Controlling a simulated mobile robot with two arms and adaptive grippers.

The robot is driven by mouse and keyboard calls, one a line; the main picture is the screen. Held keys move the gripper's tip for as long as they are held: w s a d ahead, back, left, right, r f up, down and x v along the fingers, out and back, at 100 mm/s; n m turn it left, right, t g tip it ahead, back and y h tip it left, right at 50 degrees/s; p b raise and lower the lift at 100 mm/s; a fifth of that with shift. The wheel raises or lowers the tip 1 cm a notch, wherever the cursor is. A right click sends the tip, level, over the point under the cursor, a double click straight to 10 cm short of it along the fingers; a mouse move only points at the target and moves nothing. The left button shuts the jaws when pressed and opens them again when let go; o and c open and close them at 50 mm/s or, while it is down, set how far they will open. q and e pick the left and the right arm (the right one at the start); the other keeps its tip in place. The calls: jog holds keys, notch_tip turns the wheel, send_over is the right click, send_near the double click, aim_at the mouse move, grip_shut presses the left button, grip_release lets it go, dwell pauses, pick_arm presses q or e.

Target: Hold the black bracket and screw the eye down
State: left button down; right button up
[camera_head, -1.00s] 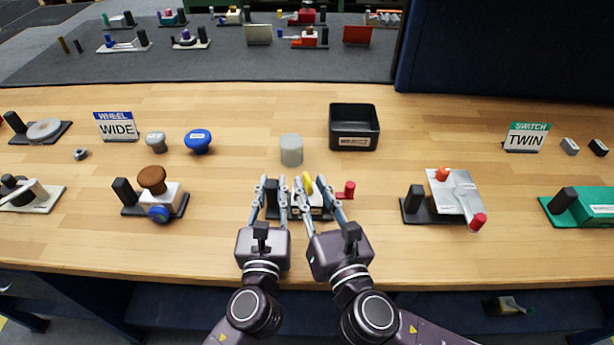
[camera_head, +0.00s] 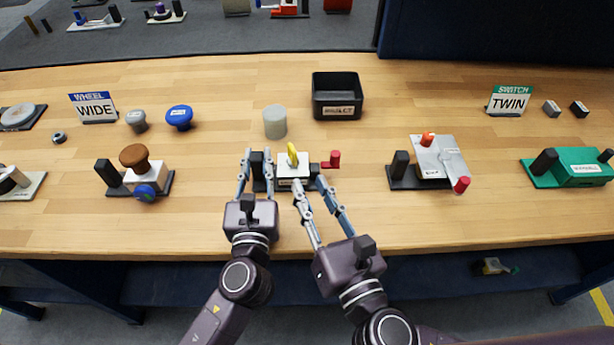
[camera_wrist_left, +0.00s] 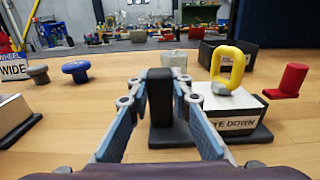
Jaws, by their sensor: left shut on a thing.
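The black bracket (camera_head: 257,166) stands upright at the left end of a small black-based fixture; it also shows in the left wrist view (camera_wrist_left: 160,95). My left gripper (camera_head: 257,160) is shut on it, one finger on each side. The yellow eye (camera_head: 292,154) stands upright on the white block (camera_head: 293,172) right of the bracket. In the left wrist view the eye (camera_wrist_left: 229,64) is a loop with a grey collar at the block's top. My right gripper (camera_head: 310,184) is open and empty, in front of the block and apart from the eye.
A grey cylinder (camera_head: 275,122) and a black tray (camera_head: 337,97) stand behind. Other fixtures are a brown-knobbed one (camera_head: 135,157) at left and a silver-plated one (camera_head: 438,158) at right. The bench front is clear.

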aim_at(296, 156)
jog(key=m, duration=1.8)
jog(key=s+m, duration=0.1)
jog(key=m, duration=0.8)
jog(key=shift+d+f, duration=0.1)
jog(key=shift+d, duration=0.1)
jog(key=m, duration=0.3)
jog(key=shift+d+m, duration=0.1)
jog(key=shift+m, duration=0.3)
jog(key=shift+x, duration=6)
jog(key=shift+c, duration=0.5)
grip_shut()
